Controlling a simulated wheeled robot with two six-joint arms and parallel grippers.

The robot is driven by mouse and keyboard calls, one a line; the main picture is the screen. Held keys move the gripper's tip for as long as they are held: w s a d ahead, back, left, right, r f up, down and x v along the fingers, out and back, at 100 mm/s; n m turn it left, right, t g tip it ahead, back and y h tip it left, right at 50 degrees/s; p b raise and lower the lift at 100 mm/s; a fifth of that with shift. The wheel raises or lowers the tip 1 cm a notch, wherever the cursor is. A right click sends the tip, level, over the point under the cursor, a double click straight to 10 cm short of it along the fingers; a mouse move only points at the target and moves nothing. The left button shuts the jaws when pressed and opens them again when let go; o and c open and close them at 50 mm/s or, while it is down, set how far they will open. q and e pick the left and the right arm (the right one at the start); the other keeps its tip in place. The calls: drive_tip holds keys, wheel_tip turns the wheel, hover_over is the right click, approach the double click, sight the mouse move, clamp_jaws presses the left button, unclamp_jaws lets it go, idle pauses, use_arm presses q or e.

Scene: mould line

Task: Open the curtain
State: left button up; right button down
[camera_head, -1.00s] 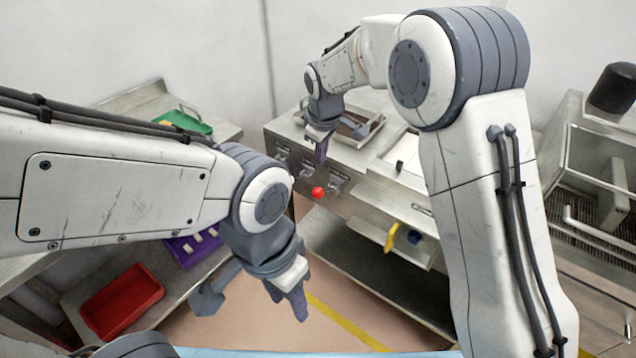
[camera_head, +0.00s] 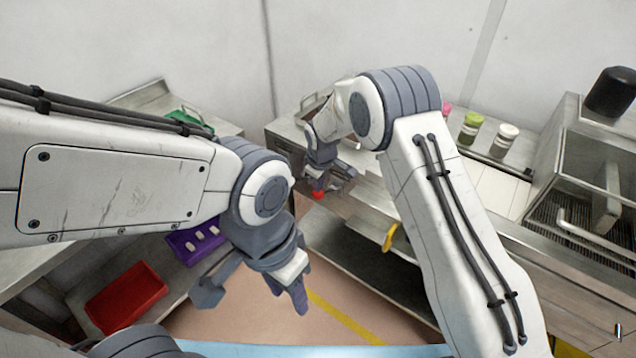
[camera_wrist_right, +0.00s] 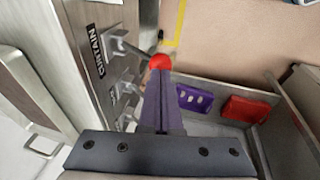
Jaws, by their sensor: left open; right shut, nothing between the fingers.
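The lever labelled CURTAIN (camera_wrist_right: 95,50) sticks out from the grey panel in the right wrist view and ends in a red ball knob (camera_wrist_right: 160,61). The knob also shows in the head view (camera_head: 318,195), partly behind my right gripper. My right gripper (camera_head: 317,184) is shut and empty. In the right wrist view its fingertips (camera_wrist_right: 160,76) lie right at the knob; I cannot tell whether they touch it. My left gripper (camera_head: 254,294) is open and empty, low over the floor, well apart from the panel.
More levers (camera_wrist_right: 116,97) sit along the same panel. A yellow handle (camera_head: 391,237) is below the counter. A red bin (camera_head: 125,297) and a purple tray (camera_head: 190,246) lie on the left bench. Green and white jars (camera_head: 469,128) stand on the right counter. The floor between is clear.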

drive_tip(key=shift+w+f, duration=0.15)
drive_tip(key=shift+f, duration=0.35)
use_arm(q)
drive_tip(key=shift+r, duration=0.15)
use_arm(e)
drive_tip(key=shift+a, duration=0.1)
